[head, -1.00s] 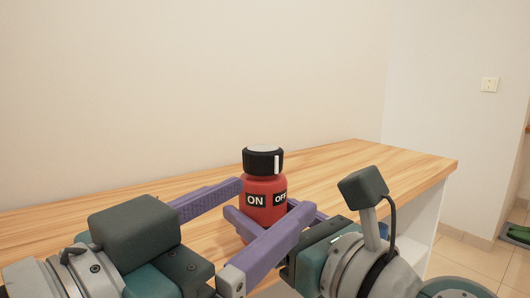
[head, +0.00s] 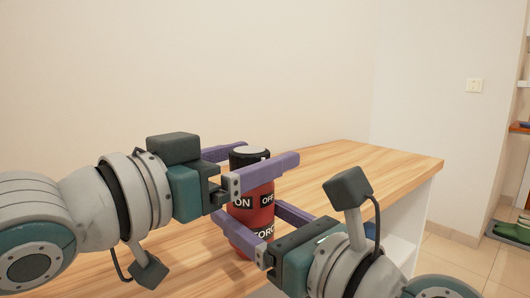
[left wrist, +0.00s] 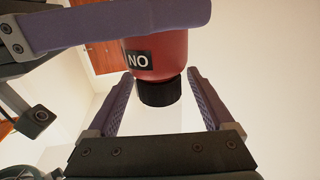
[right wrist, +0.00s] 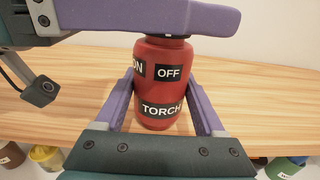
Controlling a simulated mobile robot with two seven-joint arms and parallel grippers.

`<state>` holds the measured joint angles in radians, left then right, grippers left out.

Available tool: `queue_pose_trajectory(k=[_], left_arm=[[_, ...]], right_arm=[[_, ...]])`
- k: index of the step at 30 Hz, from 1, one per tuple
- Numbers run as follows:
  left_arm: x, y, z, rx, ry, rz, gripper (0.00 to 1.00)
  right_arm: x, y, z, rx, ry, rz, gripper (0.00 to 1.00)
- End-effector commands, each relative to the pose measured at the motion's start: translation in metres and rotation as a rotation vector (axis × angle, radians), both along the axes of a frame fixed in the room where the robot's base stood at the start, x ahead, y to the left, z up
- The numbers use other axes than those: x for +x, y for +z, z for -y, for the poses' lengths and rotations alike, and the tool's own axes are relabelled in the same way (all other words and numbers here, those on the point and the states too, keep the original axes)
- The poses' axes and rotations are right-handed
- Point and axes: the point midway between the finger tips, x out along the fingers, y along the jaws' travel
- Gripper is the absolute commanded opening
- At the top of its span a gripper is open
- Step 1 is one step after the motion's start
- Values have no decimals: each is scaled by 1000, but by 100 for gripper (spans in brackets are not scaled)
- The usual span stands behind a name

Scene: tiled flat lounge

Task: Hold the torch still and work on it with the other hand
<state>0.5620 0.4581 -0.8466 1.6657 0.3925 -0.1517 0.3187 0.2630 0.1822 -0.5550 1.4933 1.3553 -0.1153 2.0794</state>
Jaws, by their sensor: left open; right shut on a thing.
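The torch (head: 252,217) is a red upright cylinder with a black cap and labels ON, OFF and TORCH. My right gripper (head: 250,226) is shut on its red body, one finger on each side, also in the right wrist view (right wrist: 160,85). My left gripper (head: 268,152) is open at cap height, its fingers on either side of the black cap (head: 250,154). In the left wrist view the cap (left wrist: 160,92) sits between the fingers with gaps on both sides. The near left finger hides part of the cap. I cannot tell whether the torch base touches the counter.
The wooden counter (head: 350,160) is clear to the right and behind the torch, with a plain wall behind it. Its right edge drops to a tiled floor. Green shoes (head: 512,231) lie at far right. A yellow container (right wrist: 46,156) shows below the counter edge in the right wrist view.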

Motion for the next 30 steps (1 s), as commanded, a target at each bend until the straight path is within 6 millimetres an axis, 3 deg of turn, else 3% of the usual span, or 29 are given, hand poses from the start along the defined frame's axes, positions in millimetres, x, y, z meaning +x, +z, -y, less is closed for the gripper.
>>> queue_pose_trajectory(k=[6,16,30], left_arm=[[14,0,13,0,0,0,86],[16,0,15,1,0,0,85],[16,0,15,1,0,-1,32]], right_arm=[[0,-1,0,-1,0,-1,5],[0,-1,0,-1,0,-1,5],[0,0,0,-1,0,-1,5]])
